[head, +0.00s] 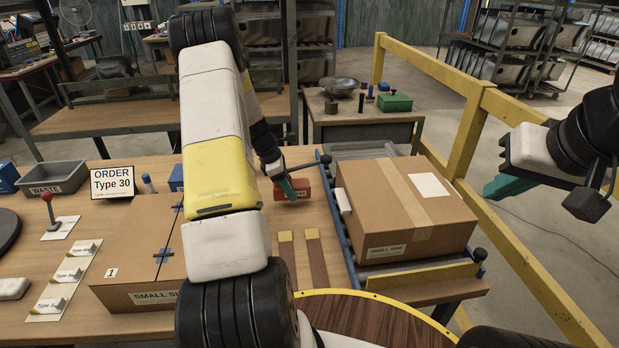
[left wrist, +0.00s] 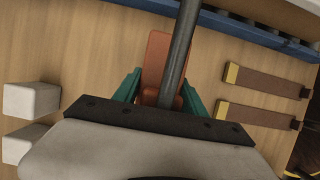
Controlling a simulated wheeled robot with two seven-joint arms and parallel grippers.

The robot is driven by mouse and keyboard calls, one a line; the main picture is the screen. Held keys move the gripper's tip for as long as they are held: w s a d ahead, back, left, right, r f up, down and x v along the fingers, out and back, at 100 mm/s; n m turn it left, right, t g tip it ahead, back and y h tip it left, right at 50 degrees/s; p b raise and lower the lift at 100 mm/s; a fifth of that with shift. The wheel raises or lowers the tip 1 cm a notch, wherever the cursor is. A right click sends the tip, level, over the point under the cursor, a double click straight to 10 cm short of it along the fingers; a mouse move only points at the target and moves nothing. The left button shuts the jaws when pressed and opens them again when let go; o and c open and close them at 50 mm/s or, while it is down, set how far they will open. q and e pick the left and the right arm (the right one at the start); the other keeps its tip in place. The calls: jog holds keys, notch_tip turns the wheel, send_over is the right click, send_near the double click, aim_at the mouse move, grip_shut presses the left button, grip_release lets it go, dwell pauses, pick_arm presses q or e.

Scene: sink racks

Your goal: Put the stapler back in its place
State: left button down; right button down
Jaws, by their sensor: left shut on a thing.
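The stapler appears to be the red-orange block (head: 300,190) on the wooden table, just left of the blue-edged roller conveyor. It also shows in the left wrist view (left wrist: 157,57), between the teal fingers. My left gripper (head: 289,188) is shut on it. A dark rod crosses in front of it in the wrist view and hides part of it. I cannot tell whether it touches the table.
A taped cardboard box (head: 405,205) sits on the conveyor (head: 342,232). Another box (head: 135,245) stands at left. Two brown strips with yellow ends (head: 315,255) lie on the table. A grey waste bin (head: 55,178) and order sign (head: 112,183) stand further left. A yellow rail (head: 520,262) borders the right.

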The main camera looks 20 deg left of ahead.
aim_at(293, 181)
pick_arm(q)
jog(key=w, duration=0.3)
jog(key=shift+w+a+f, duration=0.1)
jog(key=shift+w+a, duration=0.05)
jog(key=shift+w, duration=0.1)
jog(key=shift+f, duration=1.75)
jog(key=c, duration=0.6)
grip_release()
jog(key=shift+f, duration=0.2)
jog(key=shift+c, duration=0.2)
